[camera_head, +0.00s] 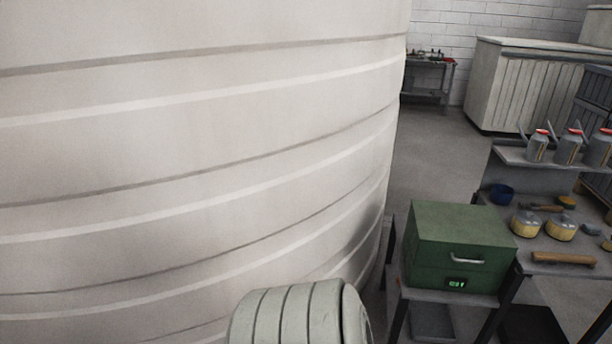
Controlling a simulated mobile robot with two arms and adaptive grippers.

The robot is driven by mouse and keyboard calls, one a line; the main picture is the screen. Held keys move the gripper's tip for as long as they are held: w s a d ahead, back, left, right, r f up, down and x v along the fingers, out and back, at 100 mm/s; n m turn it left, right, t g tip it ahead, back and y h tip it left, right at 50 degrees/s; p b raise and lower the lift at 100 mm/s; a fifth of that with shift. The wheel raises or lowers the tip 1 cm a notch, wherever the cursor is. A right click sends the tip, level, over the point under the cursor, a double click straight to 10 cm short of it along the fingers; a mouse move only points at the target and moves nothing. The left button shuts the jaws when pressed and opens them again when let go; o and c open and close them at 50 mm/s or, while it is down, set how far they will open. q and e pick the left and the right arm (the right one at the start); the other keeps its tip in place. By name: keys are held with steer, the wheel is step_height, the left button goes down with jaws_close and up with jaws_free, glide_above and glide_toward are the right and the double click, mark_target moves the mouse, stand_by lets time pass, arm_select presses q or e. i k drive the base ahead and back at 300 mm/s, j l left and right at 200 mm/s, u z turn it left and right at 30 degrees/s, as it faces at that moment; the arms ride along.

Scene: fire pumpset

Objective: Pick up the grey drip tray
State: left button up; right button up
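I cannot make out the grey drip tray for sure. A flat grey panel (432,322) shows low under the stand with the green box; I cannot tell whether it is a tray or a shelf. Neither of my grippers is in view.
A huge pale ribbed tank (200,150) fills the left. A smaller ribbed pale thing (290,318) stands at the bottom. A green box (460,245) sits on a stand at right, beside a workbench (590,270) with tins and brushes. Open floor (435,160) lies behind.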

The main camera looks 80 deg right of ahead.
mark_target(430, 323)
steer(key=z, duration=3.8)
